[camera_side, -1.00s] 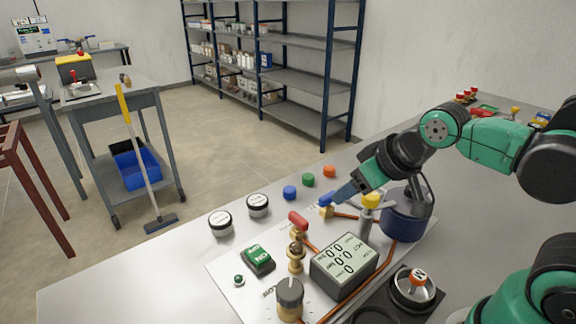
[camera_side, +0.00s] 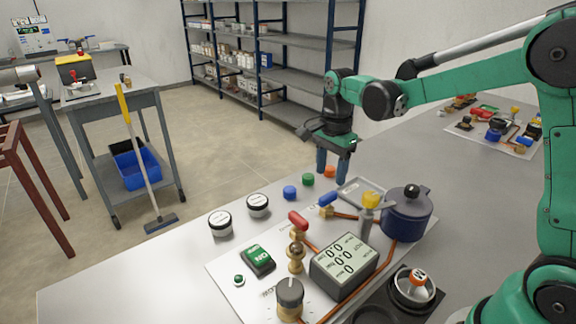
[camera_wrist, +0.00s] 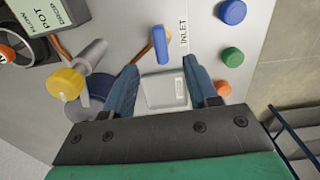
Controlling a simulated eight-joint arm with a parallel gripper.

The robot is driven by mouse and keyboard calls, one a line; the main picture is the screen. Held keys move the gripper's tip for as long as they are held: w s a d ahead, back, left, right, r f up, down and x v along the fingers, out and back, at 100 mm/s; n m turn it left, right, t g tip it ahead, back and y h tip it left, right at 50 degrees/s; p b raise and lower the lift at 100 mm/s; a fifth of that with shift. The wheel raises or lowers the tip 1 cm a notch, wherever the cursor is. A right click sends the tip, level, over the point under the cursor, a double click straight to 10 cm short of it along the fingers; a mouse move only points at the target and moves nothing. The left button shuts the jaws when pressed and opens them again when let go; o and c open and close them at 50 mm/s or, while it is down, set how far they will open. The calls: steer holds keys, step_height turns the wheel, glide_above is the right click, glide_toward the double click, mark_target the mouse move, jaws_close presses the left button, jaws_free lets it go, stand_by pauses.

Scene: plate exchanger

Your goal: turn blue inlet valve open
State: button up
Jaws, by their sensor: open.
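The blue inlet valve has a blue lever handle (camera_side: 328,198) on a brass body, on the white panel at the table. In the wrist view the blue handle (camera_wrist: 160,45) lies ahead of the fingertips, roughly in line with the gap between them, beside the printed word INLET. My gripper (camera_side: 331,178) points down, above and behind the valve in the side view. Its two blue fingers (camera_wrist: 159,65) are apart with nothing held between them. I see no contact with the handle. The brass body is mostly hidden under the handle in the wrist view.
A red-handled valve (camera_side: 298,221), a yellow knob (camera_side: 371,200), a blue pot (camera_side: 407,215) and a grey display box (camera_side: 343,265) crowd the panel. Blue (camera_side: 290,192), green (camera_side: 308,180) and orange (camera_side: 330,172) caps stand nearby.

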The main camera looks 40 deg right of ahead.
mark_target(328, 195)
steer(key=shift+f, duration=2.9)
jaws_close()
